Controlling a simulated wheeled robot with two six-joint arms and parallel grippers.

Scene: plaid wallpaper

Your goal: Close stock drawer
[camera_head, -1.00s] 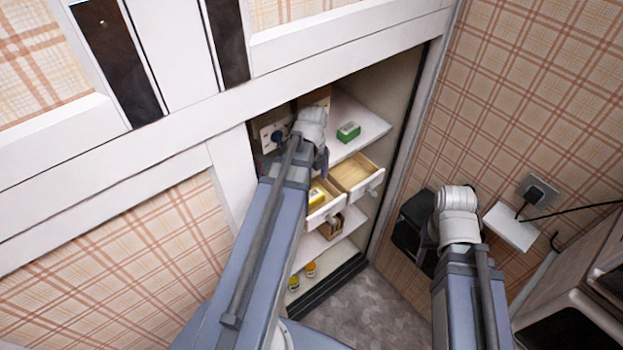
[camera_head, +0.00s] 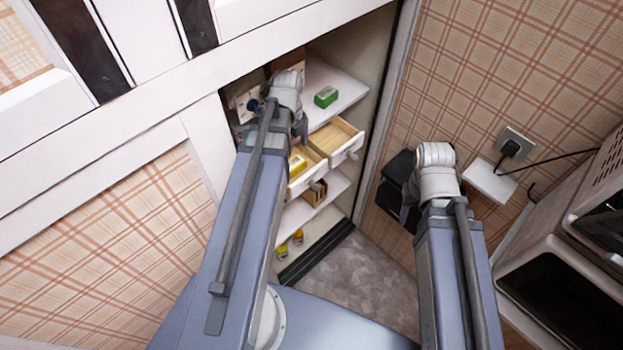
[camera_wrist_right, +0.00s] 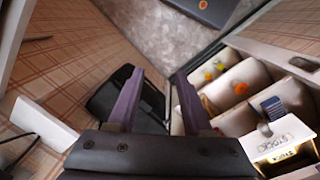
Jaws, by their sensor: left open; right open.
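Two wooden drawers stand open side by side in the cabinet in the head view. The left drawer (camera_head: 312,180) holds a yellow packet (camera_head: 297,163); the right drawer (camera_head: 345,137) looks empty. A front labelled "STOCK" (camera_wrist_right: 287,143) shows at the lower right of the right wrist view, with a knob. I cannot tell which drawer in the head view it matches. My left gripper (camera_head: 299,128) is open by the drawers, its fingers mostly hidden behind the wrist. My right gripper (camera_wrist_right: 157,90) is open and empty, left of the cabinet in the right wrist view and apart from the drawers.
A green box (camera_head: 326,96) lies on the shelf above the drawers. Yellow-lidded jars (camera_head: 298,236) stand on the bottom shelf. A black box (camera_head: 396,180) is by the right wall, near my right gripper. A small white wall shelf (camera_head: 490,180) and an appliance (camera_head: 570,260) stand further right.

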